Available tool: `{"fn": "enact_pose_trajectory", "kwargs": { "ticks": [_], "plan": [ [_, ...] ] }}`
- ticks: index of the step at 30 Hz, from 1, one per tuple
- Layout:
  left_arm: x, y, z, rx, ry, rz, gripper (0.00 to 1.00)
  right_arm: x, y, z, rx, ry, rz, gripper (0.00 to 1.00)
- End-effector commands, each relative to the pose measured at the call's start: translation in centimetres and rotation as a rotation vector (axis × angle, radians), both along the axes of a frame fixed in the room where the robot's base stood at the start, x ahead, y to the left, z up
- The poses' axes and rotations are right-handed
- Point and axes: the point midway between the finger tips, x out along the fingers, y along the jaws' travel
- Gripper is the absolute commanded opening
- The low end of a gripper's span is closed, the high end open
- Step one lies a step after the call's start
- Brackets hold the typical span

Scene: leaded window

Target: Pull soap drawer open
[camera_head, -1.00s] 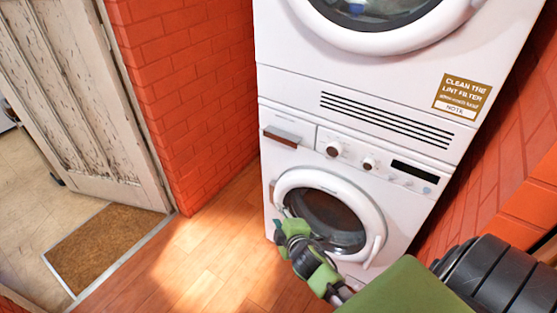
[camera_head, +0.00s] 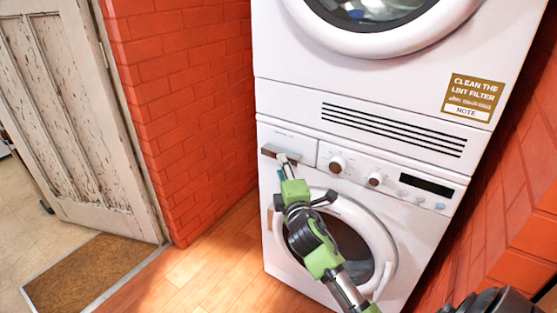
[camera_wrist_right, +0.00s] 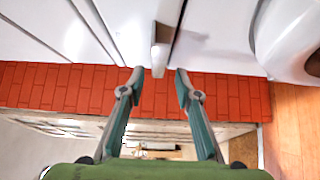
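The soap drawer (camera_head: 297,144) is at the upper left of the lower white washing machine (camera_head: 262,200) and looks shut. Its brown handle (camera_head: 270,150) runs along the lower part of the drawer front, and my gripper partly covers it. In the right wrist view, the handle (camera_wrist_right: 161,48) is seen end-on, just past and between the fingertips. My right gripper (camera_head: 286,160) is at the handle in the head view. In the wrist view, the right gripper (camera_wrist_right: 157,77) is open with nothing clasped. Contact with the handle cannot be told. My left gripper is not in view.
The round washer door (camera_head: 386,240) is below my right gripper. Knobs (camera_head: 337,163) sit right of the drawer. A second machine (camera_head: 290,70) is stacked above. Red brick walls (camera_head: 185,100) flank the machines. Wooden floor (camera_head: 215,265) lies clear to the left.

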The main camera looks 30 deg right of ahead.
Motion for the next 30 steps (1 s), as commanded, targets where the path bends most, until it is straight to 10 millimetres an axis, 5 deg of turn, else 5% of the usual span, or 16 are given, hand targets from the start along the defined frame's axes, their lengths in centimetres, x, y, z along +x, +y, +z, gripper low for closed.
{"fn": "enact_pose_trajectory", "kwargs": {
  "ticks": [9,23,27,30],
  "plan": [
    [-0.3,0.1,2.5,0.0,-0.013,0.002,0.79,4.6,-1.9,-0.1,0.0,0.0,0.0,0.31],
    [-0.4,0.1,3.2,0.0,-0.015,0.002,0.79,5.5,-2.3,0.0,0.0,0.0,0.001,0.31],
    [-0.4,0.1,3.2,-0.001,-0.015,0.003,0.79,5.5,-2.3,0.0,0.0,0.001,0.001,0.0],
    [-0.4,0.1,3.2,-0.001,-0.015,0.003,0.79,5.5,-2.3,-0.1,0.002,0.001,0.0,0.0]
  ]
}}
